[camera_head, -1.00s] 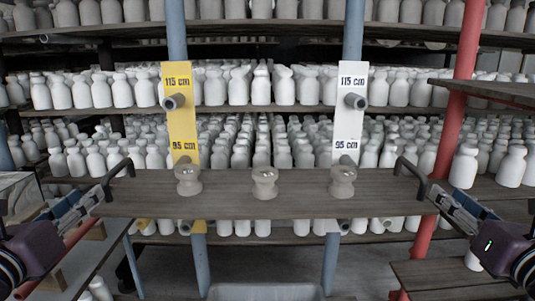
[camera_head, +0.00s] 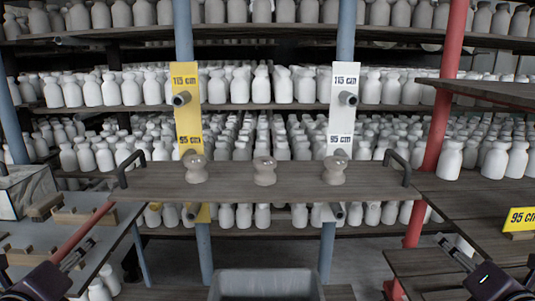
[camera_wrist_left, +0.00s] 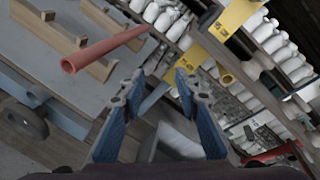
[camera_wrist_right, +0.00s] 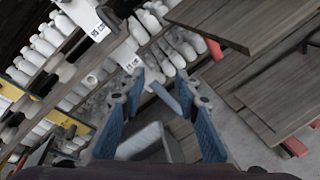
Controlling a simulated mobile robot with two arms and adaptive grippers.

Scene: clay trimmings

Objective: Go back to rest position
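A wooden board (camera_head: 225,188) with a dark handle at each end, left handle (camera_head: 122,170) and right handle (camera_head: 404,168), lies level across the two blue posts. Three small clay pots, left (camera_head: 196,168), middle (camera_head: 264,170) and right (camera_head: 335,169), stand upright on it in a row. What bears the board is mostly hidden. My left gripper (camera_head: 90,243) is low at the left, apart from the board; its fingers are open and empty in the left wrist view (camera_wrist_left: 158,85). My right gripper (camera_head: 442,240) is low at the right, also open and empty in the right wrist view (camera_wrist_right: 160,85).
A yellow sign (camera_head: 187,120) and a white sign (camera_head: 343,115) mark 115 cm and 95 cm on the posts. A grey bin (camera_head: 265,283) stands below the board. Left is a workbench (camera_head: 95,255) with a red tube (camera_head: 82,235); right are wooden shelves (camera_head: 480,212). White bottles fill the racks.

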